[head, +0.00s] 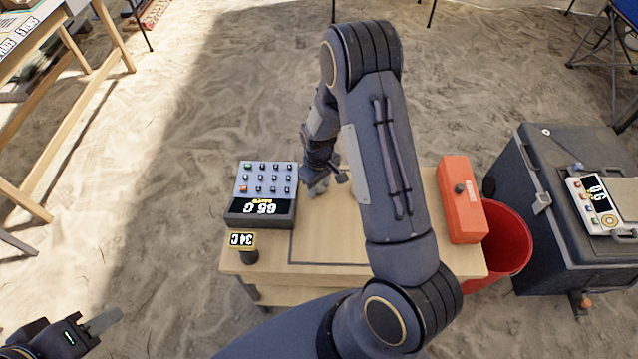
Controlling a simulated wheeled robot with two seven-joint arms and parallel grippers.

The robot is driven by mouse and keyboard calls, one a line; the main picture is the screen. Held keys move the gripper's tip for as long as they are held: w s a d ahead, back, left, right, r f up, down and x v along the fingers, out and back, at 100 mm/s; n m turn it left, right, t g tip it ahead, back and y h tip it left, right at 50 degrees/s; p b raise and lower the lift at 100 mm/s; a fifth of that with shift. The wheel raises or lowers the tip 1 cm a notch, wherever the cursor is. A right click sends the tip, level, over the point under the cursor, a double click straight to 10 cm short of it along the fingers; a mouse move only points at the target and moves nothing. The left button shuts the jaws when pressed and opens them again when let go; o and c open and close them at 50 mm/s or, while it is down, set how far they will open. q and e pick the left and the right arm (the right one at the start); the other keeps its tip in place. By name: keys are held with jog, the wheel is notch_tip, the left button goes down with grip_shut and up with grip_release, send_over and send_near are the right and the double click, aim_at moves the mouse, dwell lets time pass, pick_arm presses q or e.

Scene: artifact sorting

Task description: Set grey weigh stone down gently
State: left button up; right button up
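My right arm reaches across the middle of the view, and its gripper (325,181) is low over the far part of a small wooden table (325,250), just right of a keypad device. Something grey shows at its fingertips, but I cannot tell whether it is the grey weigh stone or only the fingers. The stone is not clearly visible anywhere. The arm hides much of the table's middle. My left gripper (98,325) is at the lower left, over the sand and away from the table. One grey finger shows there, and its opening is unclear.
The keypad device (262,193) and a small temperature display (242,241) stand at the table's left. An orange box (460,199) is at its right edge.

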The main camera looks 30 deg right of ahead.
aim_at(319, 187)
jog(key=shift+o, duration=0.9)
jog(key=shift+r, duration=0.1)
jog(key=shift+r, duration=0.2)
notch_tip(319, 187, up, 12)
jog(key=p, duration=0.1)
jog(key=s+a+r+m+t+y, duration=0.3)
jog(key=s+r, duration=0.6)
jog(key=r, duration=0.3)
jog(key=s+a+r+t, duration=0.1)
jog(key=s+a+r, duration=0.1)
jog(key=s, duration=0.4)
jog(key=s+a+r+m+t, duration=0.1)
jog(key=s+a+r, duration=0.1)
jog(key=s, duration=0.5)
jog(key=shift+s+a+r+t+y, duration=0.15)
jog(key=shift+r+t+y, duration=0.15)
jog(key=shift+r+y, duration=0.15)
